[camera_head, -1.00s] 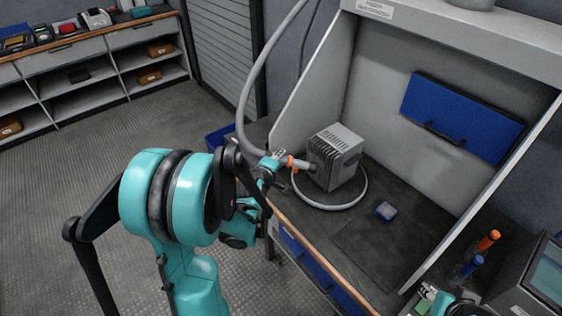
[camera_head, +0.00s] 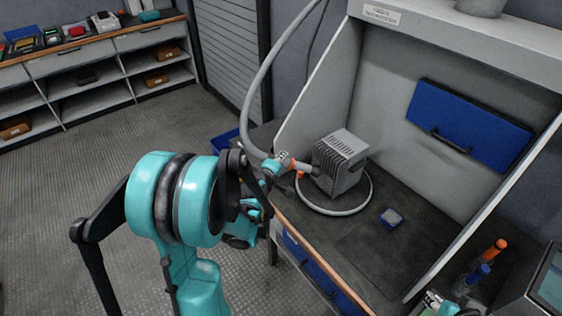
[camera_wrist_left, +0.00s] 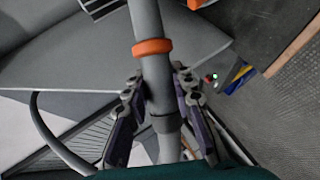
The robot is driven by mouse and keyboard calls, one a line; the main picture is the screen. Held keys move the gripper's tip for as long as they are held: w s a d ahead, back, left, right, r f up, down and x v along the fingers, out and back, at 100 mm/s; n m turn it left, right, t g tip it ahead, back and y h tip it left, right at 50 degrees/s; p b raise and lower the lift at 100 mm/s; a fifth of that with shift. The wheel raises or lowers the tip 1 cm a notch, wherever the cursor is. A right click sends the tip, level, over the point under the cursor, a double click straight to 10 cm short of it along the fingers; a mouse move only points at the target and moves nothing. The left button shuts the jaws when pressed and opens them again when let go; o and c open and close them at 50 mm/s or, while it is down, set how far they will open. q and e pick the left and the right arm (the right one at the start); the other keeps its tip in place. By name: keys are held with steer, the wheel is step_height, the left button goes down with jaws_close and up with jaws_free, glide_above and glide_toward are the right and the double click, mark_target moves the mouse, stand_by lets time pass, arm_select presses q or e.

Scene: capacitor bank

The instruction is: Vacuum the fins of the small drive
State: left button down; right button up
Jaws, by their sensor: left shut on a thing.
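The small drive (camera_head: 340,165) is a grey box with slotted fins on top, standing on the dark bench inside the grey booth. My left gripper (camera_head: 281,165) is shut on a grey vacuum hose end with an orange ring. In the left wrist view the fingers (camera_wrist_left: 157,108) close around the grey tube (camera_wrist_left: 148,22), below its orange ring (camera_wrist_left: 152,47). The nozzle (camera_head: 309,169) points at the drive's left face; whether it touches is unclear. Part of my right arm's end (camera_head: 437,303) shows at the bottom edge; its fingers cannot be made out.
The grey hose (camera_head: 250,95) rises behind my left gripper. A ring-shaped grey loop (camera_head: 345,211) lies around the drive's base. A small blue-grey block (camera_head: 391,217) lies on the bench. Orange-topped and blue tools (camera_head: 495,249) and a screen stand at the right.

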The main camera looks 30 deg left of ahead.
arm_select(q)
steer(key=shift+w+a, duration=0.25)
steer(key=shift+a, duration=0.35)
steer(key=shift+w+a, duration=0.25)
steer(key=shift+a, duration=0.35)
steer(key=shift+w+a, duration=0.25)
steer(key=shift+a, duration=0.35)
step_height(320, 180, down, 4)
steer(key=shift+r+b, duration=0.15)
steer(key=shift+b, duration=1.1)
steer(key=shift+d, duration=0.1)
steer(key=shift+s+d, duration=0.4)
steer(key=shift+d, duration=0.5)
steer(key=shift+s+d, duration=0.35)
steer(key=shift+d, duration=0.5)
